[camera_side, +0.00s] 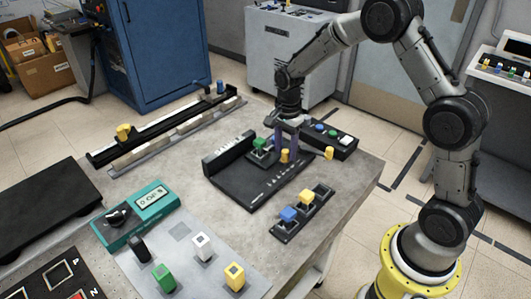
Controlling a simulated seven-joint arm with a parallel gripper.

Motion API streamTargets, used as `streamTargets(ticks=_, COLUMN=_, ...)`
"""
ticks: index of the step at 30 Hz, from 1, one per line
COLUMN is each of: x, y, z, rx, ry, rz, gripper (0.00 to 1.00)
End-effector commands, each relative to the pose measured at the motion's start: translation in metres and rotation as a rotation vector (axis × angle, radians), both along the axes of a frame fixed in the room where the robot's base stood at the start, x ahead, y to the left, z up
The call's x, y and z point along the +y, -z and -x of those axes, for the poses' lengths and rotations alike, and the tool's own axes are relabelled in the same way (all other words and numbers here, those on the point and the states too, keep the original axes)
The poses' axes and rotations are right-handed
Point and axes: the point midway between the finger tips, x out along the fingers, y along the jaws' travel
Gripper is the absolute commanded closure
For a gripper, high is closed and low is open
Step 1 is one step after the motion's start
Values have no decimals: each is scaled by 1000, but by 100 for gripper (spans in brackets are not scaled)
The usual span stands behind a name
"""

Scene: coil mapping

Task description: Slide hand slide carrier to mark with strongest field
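A long black slide rail (160,137) lies along the back left of the table. A yellow knob (123,131), which looks like the hand slide carrier's, stands near its left end. Marks along the rail are too small to make out. My gripper (285,148) points down over a black panel at the table's middle, well to the right of the yellow knob and apart from it. Its fingers are beside a green knob and above a small yellow piece; whether they touch either, or are open or shut, I cannot tell. A teal meter (135,215) with a blurred display stands front left.
The black panel (245,188) carries the green knob (260,145) and the yellow piece (284,156). A small block with blue and yellow knobs (303,212) lies front right. Coloured pieces stand on a grey plate (190,275) in front. Bare table lies between rail and panel.

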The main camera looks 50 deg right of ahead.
Motion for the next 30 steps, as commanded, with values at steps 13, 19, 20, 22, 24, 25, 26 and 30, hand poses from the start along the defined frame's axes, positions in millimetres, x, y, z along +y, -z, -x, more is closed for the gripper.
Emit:
streamTargets(ticks=13, x=0, y=-18, z=0, rx=0, ry=0, rz=0, gripper=48)
streamTargets(ticks=19, x=0, y=-33, z=-1, rx=-2, ry=0, rz=0, gripper=48)
streamTargets(ticks=20, x=0, y=-35, z=-1, rx=-2, ry=0, rz=0, gripper=48)
streamTargets(ticks=22, x=0, y=-40, z=0, rx=-1, ry=0, rz=0, gripper=48)
streamTargets(ticks=24, x=0, y=-44, z=0, rx=-1, ry=0, rz=0, gripper=48)
streamTargets(ticks=25, x=0, y=-47, z=0, rx=-1, ry=0, rz=0, gripper=48)
streamTargets(ticks=26, x=0, y=-49, z=0, rx=-1, ry=0, rz=0, gripper=48)
streamTargets(ticks=30, x=0, y=-59, z=0, rx=-1, ry=0, rz=0, gripper=48)
